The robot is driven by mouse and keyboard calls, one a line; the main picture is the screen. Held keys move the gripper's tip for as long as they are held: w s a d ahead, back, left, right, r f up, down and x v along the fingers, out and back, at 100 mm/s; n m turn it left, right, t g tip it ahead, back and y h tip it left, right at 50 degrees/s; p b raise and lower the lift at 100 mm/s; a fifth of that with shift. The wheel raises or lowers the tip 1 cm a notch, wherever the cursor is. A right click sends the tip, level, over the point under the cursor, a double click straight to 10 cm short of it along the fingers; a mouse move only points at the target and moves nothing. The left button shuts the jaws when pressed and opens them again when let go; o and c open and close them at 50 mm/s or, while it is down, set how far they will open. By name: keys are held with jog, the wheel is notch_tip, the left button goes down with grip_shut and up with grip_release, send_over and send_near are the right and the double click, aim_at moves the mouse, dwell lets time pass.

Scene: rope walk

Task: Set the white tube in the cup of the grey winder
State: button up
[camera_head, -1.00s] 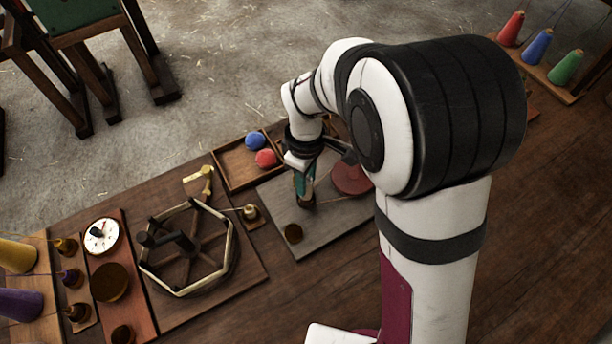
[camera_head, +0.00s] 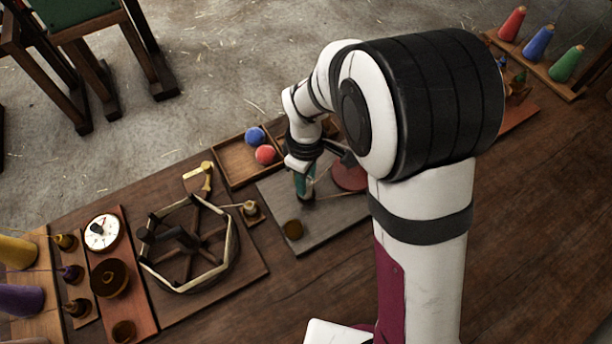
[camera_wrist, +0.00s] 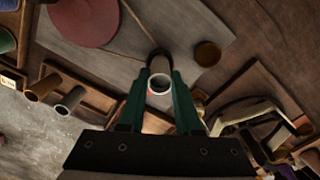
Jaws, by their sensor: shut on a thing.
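My gripper (camera_wrist: 160,88) is shut on the white tube (camera_wrist: 160,82), whose open rim faces the wrist camera between the teal fingers. A dark round piece (camera_wrist: 158,56) shows just beyond the tube; I cannot tell whether it is the cup or whether the tube touches it. In the head view my gripper (camera_head: 304,186) is over the grey winder's board (camera_head: 325,221), with the tube mostly hidden by the fingers. The board also bears a brown round piece (camera_head: 293,230), clear of the fingers, and a dark red disc (camera_head: 349,177) partly behind my arm.
A wooden tray (camera_head: 234,161) with a blue ball (camera_head: 255,135) and a red ball (camera_head: 265,155) lies behind. A octagonal reel (camera_head: 186,245) stands left of the grey board.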

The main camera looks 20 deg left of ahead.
jog(key=shift+f, duration=0.1)
jog(key=o, duration=1.5)
jog(key=shift+c, duration=0.2)
notch_tip(320, 180, up, 8)
